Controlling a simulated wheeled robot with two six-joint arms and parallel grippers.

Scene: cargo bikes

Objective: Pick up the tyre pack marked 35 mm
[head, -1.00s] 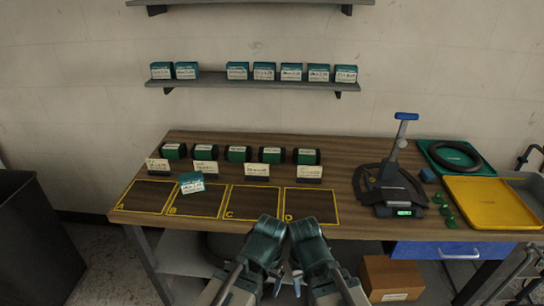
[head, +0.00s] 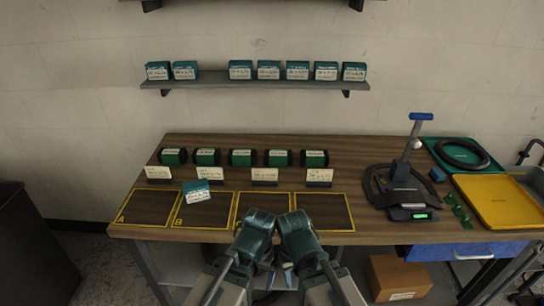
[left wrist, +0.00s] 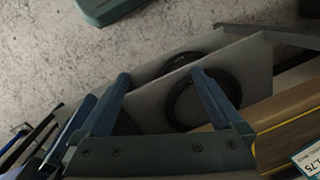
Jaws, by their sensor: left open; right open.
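Several dark packs with green bands and white labels stand in a row on the workbench, among them a middle one (head: 241,158) and a right-hand one (head: 314,159). A teal-topped pack (head: 196,191) lies tilted near the front, across the edge of square B. Several teal boxes with white labels, such as one (head: 268,70), stand on the wall shelf. I cannot read 35 mm on any label. My right gripper (head: 289,277) is open and empty, low before the bench. My left gripper (left wrist: 161,76) is open and empty in the left wrist view.
Yellow-outlined squares (head: 148,208) line the bench front, with label cards behind. A black stand with a blue handle (head: 421,116) and lit display is at right, beside a yellow tray (head: 503,203) and green tray (head: 463,148). Black tyres (left wrist: 202,99) show below the bench.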

